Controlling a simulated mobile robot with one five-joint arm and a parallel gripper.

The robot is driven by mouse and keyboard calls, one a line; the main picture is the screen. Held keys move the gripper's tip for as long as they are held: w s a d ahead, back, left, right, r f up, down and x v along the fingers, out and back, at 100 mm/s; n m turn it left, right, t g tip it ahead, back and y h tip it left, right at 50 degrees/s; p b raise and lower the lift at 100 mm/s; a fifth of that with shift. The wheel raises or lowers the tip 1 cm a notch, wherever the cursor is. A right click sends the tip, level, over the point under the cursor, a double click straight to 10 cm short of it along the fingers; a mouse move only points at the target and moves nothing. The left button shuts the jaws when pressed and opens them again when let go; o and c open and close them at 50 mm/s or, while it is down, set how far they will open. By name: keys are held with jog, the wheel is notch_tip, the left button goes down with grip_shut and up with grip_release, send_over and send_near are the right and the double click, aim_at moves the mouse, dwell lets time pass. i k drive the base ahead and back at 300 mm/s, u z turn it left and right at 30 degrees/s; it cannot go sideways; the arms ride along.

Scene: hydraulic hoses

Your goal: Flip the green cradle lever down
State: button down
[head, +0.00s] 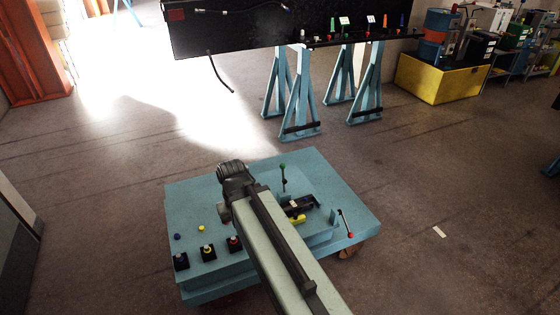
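The green lever (283,178) stands upright on the blue cart (340,185), its green knob at the top, just right of my arm's end. A second lever with a red knob (347,224) leans at the cart's right side. My arm reaches in from the bottom of the head view over the cart. The dark end of the arm with my gripper (236,180) is left of the green lever and apart from it in the picture. The fingertips are not clear, so I cannot tell whether it is open or shut.
Several small black blocks with fittings (208,252) stand at the cart's front left. A black and yellow part (297,208) lies right of my arm. Behind, a black bench (240,35) rests on blue trestles (300,95). A yellow bin (440,80) stands at back right.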

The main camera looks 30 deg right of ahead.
aim_at(282, 166)
jog(key=z, duration=0.05)
jog(key=i, duration=0.95)
jog(key=u, duration=0.05)
